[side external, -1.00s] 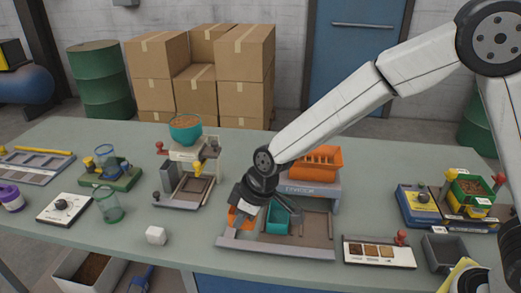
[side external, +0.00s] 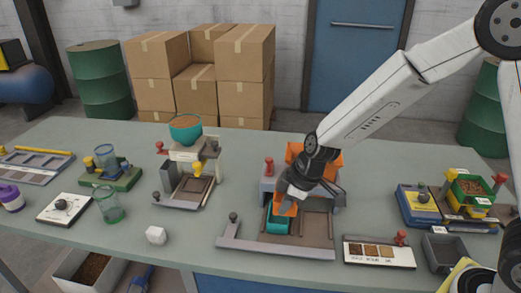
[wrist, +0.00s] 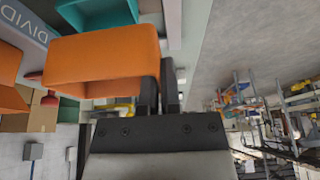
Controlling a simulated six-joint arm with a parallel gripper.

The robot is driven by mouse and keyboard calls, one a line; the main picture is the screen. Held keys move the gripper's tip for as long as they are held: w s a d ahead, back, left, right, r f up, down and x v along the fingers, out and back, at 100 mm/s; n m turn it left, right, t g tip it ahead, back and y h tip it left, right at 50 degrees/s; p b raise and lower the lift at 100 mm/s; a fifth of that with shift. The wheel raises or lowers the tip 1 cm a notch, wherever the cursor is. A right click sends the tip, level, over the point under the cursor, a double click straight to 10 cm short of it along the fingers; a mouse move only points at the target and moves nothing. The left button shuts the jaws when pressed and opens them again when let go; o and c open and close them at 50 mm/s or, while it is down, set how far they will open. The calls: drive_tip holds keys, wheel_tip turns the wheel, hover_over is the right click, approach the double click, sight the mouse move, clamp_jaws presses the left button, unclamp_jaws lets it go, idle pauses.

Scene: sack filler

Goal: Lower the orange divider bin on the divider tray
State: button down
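The orange divider bin (wrist: 100,55) is in my gripper (wrist: 165,85); one wall of it is between the two fingers in the wrist view. In the side view the gripper (side external: 290,198) and the orange bin (side external: 285,208) are above the divider tray (side external: 315,232), by the teal bin (side external: 278,225). The arm hides part of the orange bin there. The teal bin sits in the left part of the tray and also shows in the wrist view (wrist: 98,12). The gap between the orange bin and the tray cannot be judged.
The divider machine with its orange hopper (side external: 297,152) and red knob (side external: 269,165) stands just behind the tray. A black-knobbed post (side external: 233,218) stands at the tray's left. A sample card (side external: 378,251) lies to the right. The tray's right part is bare.

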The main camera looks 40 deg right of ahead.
drive_tip(key=s+d, duration=0.4)
drive_tip(key=d, duration=0.4)
drive_tip(key=shift+d+f, duration=0.25)
drive_tip(key=shift+f, duration=0.1)
drive_tip(key=shift+f, duration=0.25)
drive_tip(key=shift+f, duration=3.95)
drive_tip(key=shift+f, duration=0.7)
drive_tip(key=shift+c, duration=1.8)
unclamp_jaws()
drive_tip(key=shift+r, duration=0.1)
wheel_tip(320, 180, up, 8)
